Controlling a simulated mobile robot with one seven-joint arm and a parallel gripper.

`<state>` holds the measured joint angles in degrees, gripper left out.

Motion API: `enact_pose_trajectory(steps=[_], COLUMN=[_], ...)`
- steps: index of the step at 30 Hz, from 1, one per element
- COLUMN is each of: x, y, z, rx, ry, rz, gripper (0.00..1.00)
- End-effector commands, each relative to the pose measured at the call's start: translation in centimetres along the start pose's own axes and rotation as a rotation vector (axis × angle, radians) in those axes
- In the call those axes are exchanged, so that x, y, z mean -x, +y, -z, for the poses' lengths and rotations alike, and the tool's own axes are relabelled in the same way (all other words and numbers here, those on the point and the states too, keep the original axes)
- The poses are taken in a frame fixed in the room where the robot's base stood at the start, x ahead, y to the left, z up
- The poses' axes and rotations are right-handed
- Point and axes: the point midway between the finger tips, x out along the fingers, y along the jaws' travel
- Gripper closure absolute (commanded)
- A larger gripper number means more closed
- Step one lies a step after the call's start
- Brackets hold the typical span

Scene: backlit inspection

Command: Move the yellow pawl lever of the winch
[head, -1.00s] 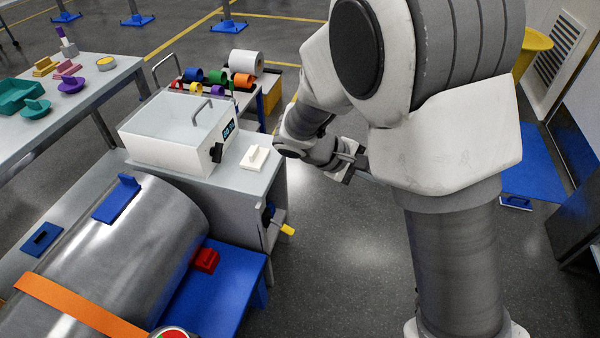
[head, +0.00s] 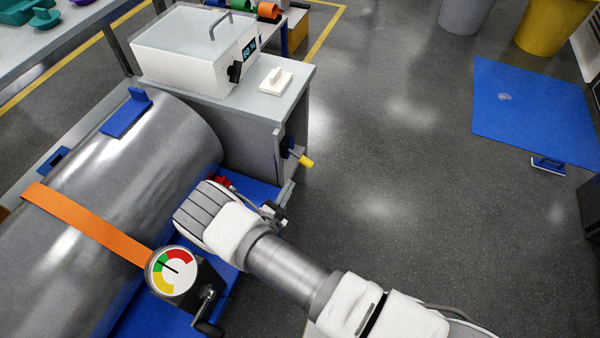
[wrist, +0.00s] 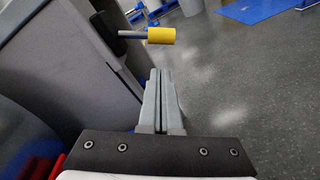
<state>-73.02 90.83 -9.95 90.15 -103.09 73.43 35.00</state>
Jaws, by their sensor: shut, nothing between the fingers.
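A yellow-ended lever (head: 305,161) sticks out on a metal rod from a dark mount on the side of the grey cabinet. In the wrist view its yellow end (wrist: 161,35) is just ahead of my gripper (wrist: 160,73). The fingers are shut with nothing between them and appear apart from the lever. In the head view my gripper (head: 275,211) is below and left of the lever, partly hidden by my wrist. A black crank (head: 207,300) sits beside a round coloured gauge (head: 172,274) and an orange strap (head: 90,222); I cannot see any yellow lever there.
A large metal cylinder (head: 150,150) lies to the left under the strap. A red block (head: 222,182) and blue base (head: 258,190) are close to my wrist. The cabinet (head: 245,125) carries a clear-lidded box (head: 190,50). The floor to the right is open up to a blue mat (head: 530,105).

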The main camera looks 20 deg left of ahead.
Motion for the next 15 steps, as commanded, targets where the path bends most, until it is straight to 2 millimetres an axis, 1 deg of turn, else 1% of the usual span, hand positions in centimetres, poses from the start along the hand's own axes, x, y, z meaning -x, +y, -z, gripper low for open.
enact_pose_trajectory(steps=[1,3,5,7,11,15], x=[0.4,0.7,0.7,0.3,-1.5,-4.5], y=[-0.5,-0.7,-0.8,-0.8,-0.8,-0.7], z=[1.2,2.0,2.5,2.7,2.7,2.8], rx=[0.017,0.029,0.034,0.035,0.034,0.033], ry=[0.013,0.026,0.032,0.035,0.032,0.031], rz=[-0.025,-0.049,-0.060,-0.065,-0.062,-0.061], gripper=[1.00,1.00,1.00,1.00,1.00,1.00])
